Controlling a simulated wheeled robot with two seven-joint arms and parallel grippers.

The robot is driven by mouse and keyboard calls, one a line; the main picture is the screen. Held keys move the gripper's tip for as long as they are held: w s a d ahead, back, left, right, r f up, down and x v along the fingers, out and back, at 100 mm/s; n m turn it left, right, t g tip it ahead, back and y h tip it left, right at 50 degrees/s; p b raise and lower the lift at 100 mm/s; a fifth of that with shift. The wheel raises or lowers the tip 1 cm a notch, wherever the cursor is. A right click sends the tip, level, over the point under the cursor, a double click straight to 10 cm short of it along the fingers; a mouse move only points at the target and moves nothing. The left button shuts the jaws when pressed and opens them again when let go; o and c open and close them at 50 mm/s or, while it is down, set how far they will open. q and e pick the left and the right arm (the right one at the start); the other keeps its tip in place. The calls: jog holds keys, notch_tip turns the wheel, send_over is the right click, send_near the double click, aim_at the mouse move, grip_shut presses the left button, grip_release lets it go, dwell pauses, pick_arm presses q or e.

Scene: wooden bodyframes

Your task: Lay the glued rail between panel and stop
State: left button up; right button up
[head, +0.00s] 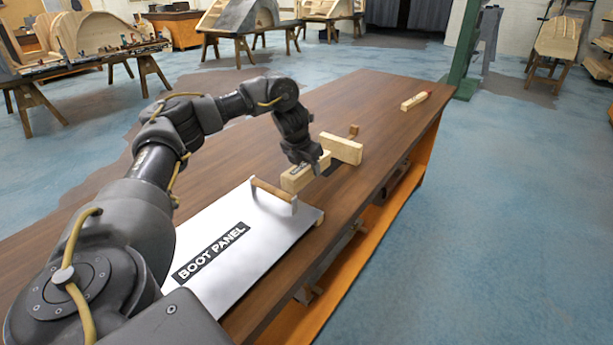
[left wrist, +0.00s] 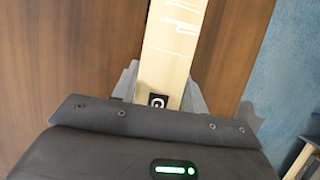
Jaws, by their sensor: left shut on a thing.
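The white boot panel (head: 255,235), marked "BOOT PANEL", lies flat on the brown bench in the head view. My left gripper (head: 312,168) is past its far end, shut on a pale wooden rail (head: 295,180). In the left wrist view the rail (left wrist: 176,50) runs between the fingers, with white glue streaks and a black square label on its upper face. Another pale block (head: 342,148), perhaps the stop, stands just beyond the rail. Whether the rail touches it or rests on the bench cannot be told. My right gripper is not in view.
A wooden bar with a pale end piece (head: 273,190) stands on the panel's far end, near the rail. A small brown block (head: 353,130) sits behind the pale block. A pale red-tipped item (head: 415,101) lies farther along the bench (head: 380,95), which is otherwise largely clear there.

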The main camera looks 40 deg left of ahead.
pick_arm(q)
jog(key=f, duration=0.2)
jog(key=shift+s+a+f, duration=0.2)
jog(key=shift+f, duration=0.15)
jog(key=shift+w+f, duration=0.1)
jog(key=shift+f, duration=0.25)
jog(key=shift+f, duration=0.1)
jog(key=o, duration=1.3)
